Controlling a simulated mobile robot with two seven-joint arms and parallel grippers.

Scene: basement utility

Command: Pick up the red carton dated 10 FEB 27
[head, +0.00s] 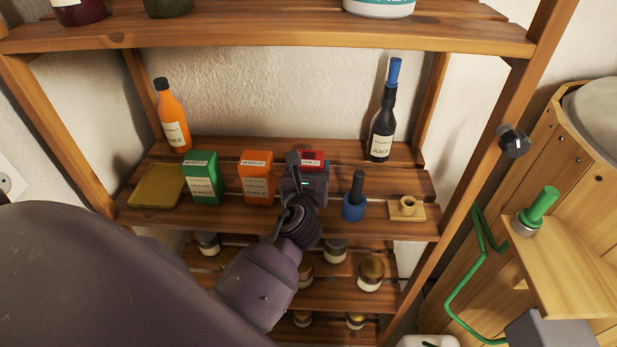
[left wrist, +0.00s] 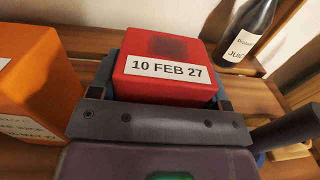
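The red carton (left wrist: 165,87) has a white label reading 10 FEB 27 on its top front edge in the left wrist view. In the head view the red carton (head: 314,156) stands on the middle shelf, its lower part mostly hidden behind my gripper. My left gripper (head: 305,183) is at its front. In the left wrist view my left gripper (left wrist: 166,95) has a finger along each side of the carton, with no gap visible. The carton appears to be still at shelf height. My right gripper is not in view.
A blue-based tool (head: 354,208) and a small wooden piece (head: 407,206) are on the right. A dark juice bottle (head: 382,130) stands behind. The upper shelf (head: 250,33) overhangs.

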